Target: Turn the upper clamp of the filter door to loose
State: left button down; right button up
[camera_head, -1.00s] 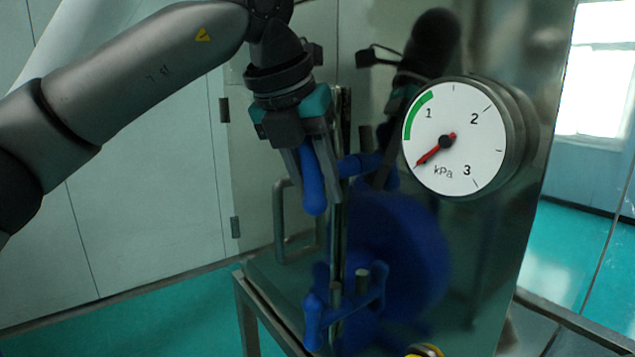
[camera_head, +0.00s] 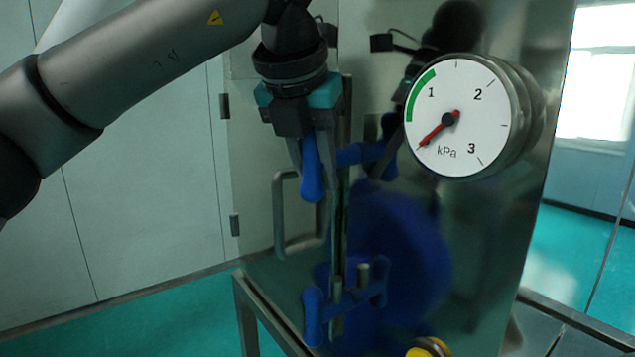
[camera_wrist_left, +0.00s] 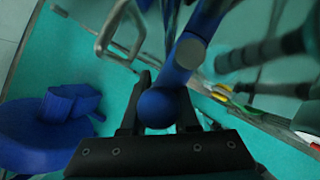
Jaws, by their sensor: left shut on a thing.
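The upper clamp (camera_head: 312,172) of the filter door is a blue handle on the door's edge in the head view. My left gripper (camera_head: 318,180) comes down on it from above, with its fingers on either side of the handle, shut on it. In the left wrist view the clamp's rounded blue end (camera_wrist_left: 160,107) sits between the fingertips of my left gripper (camera_wrist_left: 158,115). The lower clamp (camera_head: 313,315), also blue, is below on the same door edge, free of any gripper. My right gripper does not show.
A round kPa gauge (camera_head: 462,118) with a red needle sticks out from the shiny metal panel to the right. A bent metal door handle (camera_head: 281,215) is left of the clamps. A yellow knob (camera_head: 428,349) is at the bottom. The panel mirrors the arm and clamps.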

pick_arm(q)
jog(key=c, duration=0.7)
grip_release()
jog(key=v, duration=1.2)
